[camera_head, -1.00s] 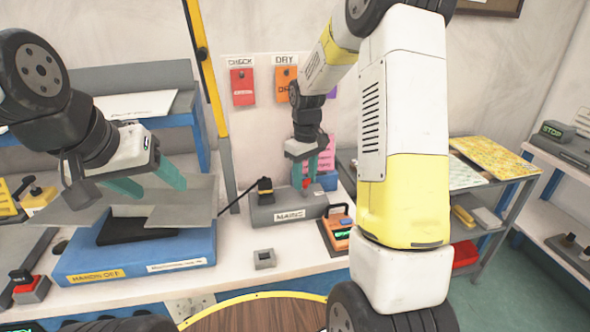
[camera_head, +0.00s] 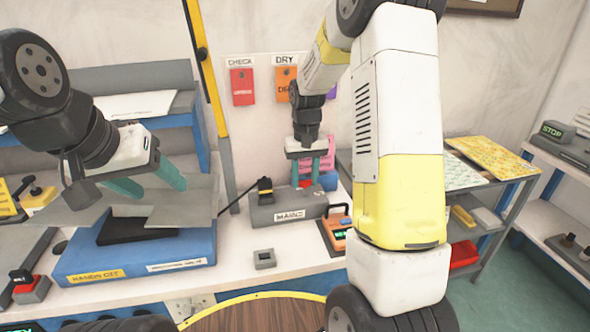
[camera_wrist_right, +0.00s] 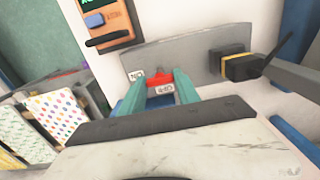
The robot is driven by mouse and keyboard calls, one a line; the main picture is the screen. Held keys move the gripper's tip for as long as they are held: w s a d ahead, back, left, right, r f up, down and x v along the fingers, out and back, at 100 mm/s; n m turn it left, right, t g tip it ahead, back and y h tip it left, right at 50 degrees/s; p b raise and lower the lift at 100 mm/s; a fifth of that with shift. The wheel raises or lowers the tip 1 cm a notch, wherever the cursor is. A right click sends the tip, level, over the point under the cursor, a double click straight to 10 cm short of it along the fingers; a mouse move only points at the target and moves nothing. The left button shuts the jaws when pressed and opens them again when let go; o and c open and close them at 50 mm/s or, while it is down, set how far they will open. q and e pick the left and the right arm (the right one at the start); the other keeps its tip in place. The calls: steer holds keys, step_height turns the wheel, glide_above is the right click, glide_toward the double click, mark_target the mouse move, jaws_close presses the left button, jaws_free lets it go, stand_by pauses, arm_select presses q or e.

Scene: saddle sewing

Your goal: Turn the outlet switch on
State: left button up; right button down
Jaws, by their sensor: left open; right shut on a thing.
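The grey outlet box (camera_head: 268,215) labelled MAINS stands on the white bench, with a black plug and cord at its left end. Its red switch (camera_head: 305,184) is at the right end, partly covered by my fingers. My left gripper (camera_head: 147,182) is open and empty over the blue box.
An orange meter (camera_head: 338,236) stands just right of the outlet box. A small grey block (camera_head: 264,259) lies in front of it. A blue box (camera_head: 200,250) with grey plates is at left. A yellow post (camera_head: 212,80) stands behind.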

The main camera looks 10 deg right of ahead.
steer(key=c, duration=0.9)
jaws_free()
step_height(320, 180, up, 8)
steer(key=shift+f, duration=0.2)
steer(key=shift+r, duration=0.1)
